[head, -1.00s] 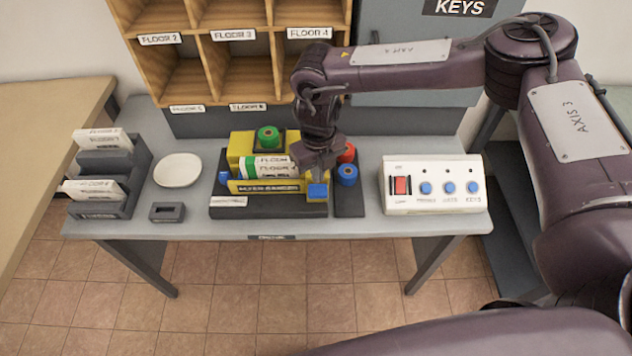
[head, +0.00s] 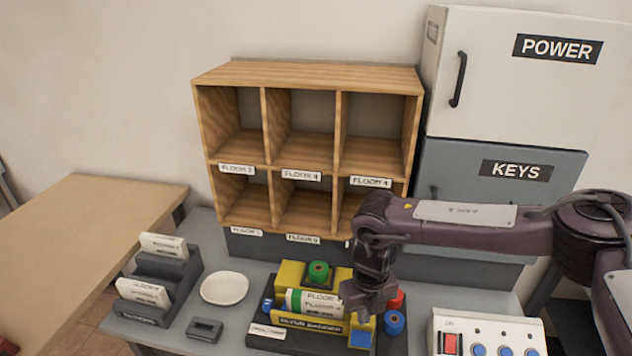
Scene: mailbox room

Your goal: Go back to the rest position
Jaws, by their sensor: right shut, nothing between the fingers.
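My right gripper (head: 366,305) hangs from the right arm over the right part of the yellow holder (head: 290,277) on the grey table. Its fingers point down and it is shut with nothing held. A blue block (head: 361,338) shows just below the fingertips; I cannot tell whether they touch. A red knob (head: 396,299) and a blue knob (head: 394,322) stand to the right of the gripper. My left gripper is out of view.
A wooden pigeonhole shelf (head: 305,73) stands behind, with a grey KEYS cabinet (head: 450,160) and white POWER cabinet (head: 490,90) on its right. A button panel (head: 447,323) is at lower right. A white plate (head: 224,288) and a letter rack (head: 150,315) are at left.

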